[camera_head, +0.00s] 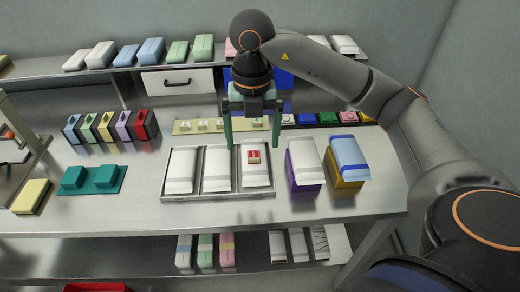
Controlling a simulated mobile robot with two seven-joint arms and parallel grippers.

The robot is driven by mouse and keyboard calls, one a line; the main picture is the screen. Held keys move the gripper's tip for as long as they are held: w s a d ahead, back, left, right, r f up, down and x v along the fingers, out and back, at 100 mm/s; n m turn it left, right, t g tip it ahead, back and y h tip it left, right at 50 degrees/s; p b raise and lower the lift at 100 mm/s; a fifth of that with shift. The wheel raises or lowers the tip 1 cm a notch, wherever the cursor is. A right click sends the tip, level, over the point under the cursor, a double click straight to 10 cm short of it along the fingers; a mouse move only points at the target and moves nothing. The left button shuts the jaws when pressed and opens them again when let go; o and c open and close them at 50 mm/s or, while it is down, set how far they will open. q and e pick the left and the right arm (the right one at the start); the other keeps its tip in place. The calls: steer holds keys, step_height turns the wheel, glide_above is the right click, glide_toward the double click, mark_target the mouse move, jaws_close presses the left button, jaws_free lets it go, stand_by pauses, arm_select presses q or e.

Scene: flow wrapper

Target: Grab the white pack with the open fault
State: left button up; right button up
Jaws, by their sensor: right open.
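Three white packs lie side by side in a metal tray (218,196): a left one (180,170), a middle one (216,168) and a right one (256,176). A small red-and-tan piece (253,156) shows at the upper part of the right pack. Another white pack (305,160) rests on a purple box to the right of the tray. I cannot make out an open seal on any pack for certain. My right gripper (252,145) is open and empty, pointing down over the back of the tray, its fingers apart around the space above the right pack. My left gripper is out of view.
A blue-and-white pack (349,152) sits on a yellow box at the right. Coloured holders (110,126) and a teal tray (105,190) stand at the left. A strip with small pieces (190,127) lies behind the tray. A shelf of packs runs along the back.

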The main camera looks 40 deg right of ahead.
mark_target(255, 174)
steer(key=f, duration=1.2)
steer(key=shift+w+d+f, duration=0.1)
steer(key=shift+w+d, duration=0.15)
steer(key=shift+d, duration=0.15)
steer(key=c, duration=1.2)
